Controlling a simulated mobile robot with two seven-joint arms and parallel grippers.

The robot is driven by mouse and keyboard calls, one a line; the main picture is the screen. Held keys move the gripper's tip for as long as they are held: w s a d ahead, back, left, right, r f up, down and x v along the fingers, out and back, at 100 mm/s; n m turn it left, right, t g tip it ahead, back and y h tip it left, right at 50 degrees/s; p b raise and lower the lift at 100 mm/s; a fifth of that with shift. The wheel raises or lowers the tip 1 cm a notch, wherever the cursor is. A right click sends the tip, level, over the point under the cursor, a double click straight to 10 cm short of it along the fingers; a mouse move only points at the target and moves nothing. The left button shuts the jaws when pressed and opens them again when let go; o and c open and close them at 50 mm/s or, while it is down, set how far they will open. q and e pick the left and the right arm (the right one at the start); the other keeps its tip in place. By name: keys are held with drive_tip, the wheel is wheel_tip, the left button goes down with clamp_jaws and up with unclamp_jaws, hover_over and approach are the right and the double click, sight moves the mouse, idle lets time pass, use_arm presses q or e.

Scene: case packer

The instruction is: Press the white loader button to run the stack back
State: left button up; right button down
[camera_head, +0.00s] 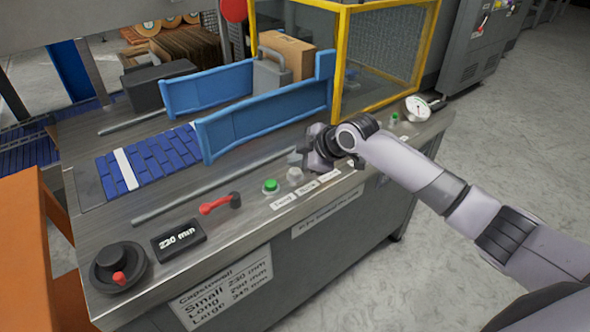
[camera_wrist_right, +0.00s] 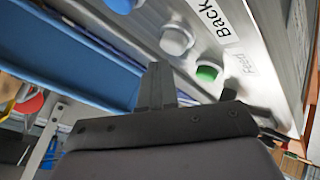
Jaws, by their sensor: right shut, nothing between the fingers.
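The white button (camera_head: 295,175) sits on the front strip of the steel console, right of a green button (camera_head: 270,186). In the right wrist view the white button (camera_wrist_right: 175,40) is beside the "Back" label (camera_wrist_right: 216,22), and the green button (camera_wrist_right: 208,72) is beside "Feed". My right gripper (camera_head: 298,157) is shut and empty, just behind and above the white button in the head view. Its dark fingers (camera_wrist_right: 157,82) also show in the right wrist view, and a gap shows between them and the white button. My left gripper is out of view.
Blue guide rails (camera_head: 265,115) stand behind the buttons. A red lever (camera_head: 215,206), a "230 mm" display (camera_head: 178,241) and a black knob (camera_head: 118,267) lie to the left. A yellow-framed guard (camera_head: 385,60) and a dial (camera_head: 418,108) are to the right. A blue button (camera_wrist_right: 120,5) is near the white one.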

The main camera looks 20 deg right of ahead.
drive_tip(key=shift+f, duration=0.3)
